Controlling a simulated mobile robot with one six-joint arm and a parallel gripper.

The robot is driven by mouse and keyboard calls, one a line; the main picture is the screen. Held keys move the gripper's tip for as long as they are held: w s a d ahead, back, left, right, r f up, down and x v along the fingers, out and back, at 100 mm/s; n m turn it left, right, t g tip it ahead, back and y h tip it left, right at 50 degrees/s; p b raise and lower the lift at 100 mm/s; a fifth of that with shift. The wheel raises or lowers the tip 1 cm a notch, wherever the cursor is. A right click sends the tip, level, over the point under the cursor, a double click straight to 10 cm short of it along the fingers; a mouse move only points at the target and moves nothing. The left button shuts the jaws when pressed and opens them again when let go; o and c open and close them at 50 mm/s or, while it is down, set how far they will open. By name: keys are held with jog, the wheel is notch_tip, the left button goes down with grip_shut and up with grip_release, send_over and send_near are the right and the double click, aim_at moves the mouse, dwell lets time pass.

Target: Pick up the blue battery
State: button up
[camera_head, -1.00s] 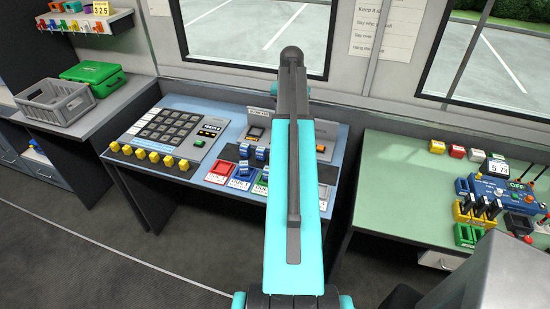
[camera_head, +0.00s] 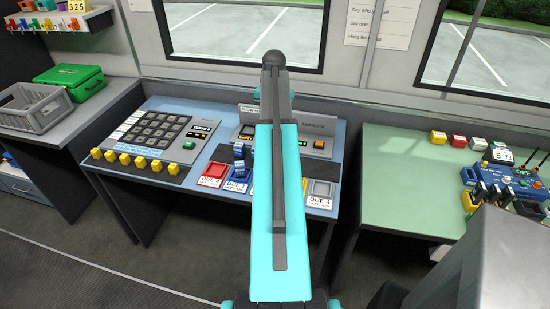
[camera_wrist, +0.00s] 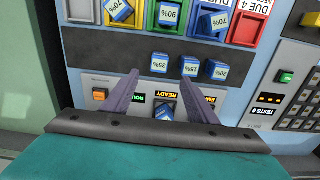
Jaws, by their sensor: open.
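In the wrist view, several blue batteries with percent labels show. Three stand in a row on the dark strip: a left one (camera_wrist: 159,63), a middle one (camera_wrist: 190,66) and a right one (camera_wrist: 216,70). Others sit in the coloured trays at the top, such as a 90% one (camera_wrist: 168,14) in the green tray. Another blue battery (camera_wrist: 166,112) is at the panel with the READY display, between my finger bases. My gripper (camera_wrist: 161,67) is open, its fingertips either side of the left battery; contact cannot be told. In the head view, blue batteries (camera_head: 239,151) show left of my arm, which hides my gripper.
In the head view, a red tray (camera_head: 212,170) and a grey tray (camera_head: 321,188) lie on the blue desk. Yellow knobs (camera_head: 140,162) line its front left. A green table (camera_head: 395,180) stands right, a grey crate (camera_head: 33,108) and green case (camera_head: 72,81) left.

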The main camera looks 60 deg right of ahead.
jog(key=shift+s+d+f+p, duration=0.1)
jog(key=shift+f+p, duration=0.9)
jog(key=shift+f, duration=3.35)
jog(key=shift+f, duration=0.1)
jog(key=shift+d+f+p, duration=0.1)
jog(key=shift+f+p, duration=1.2)
jog(key=shift+f, duration=1.2)
jog(key=c, duration=1.2)
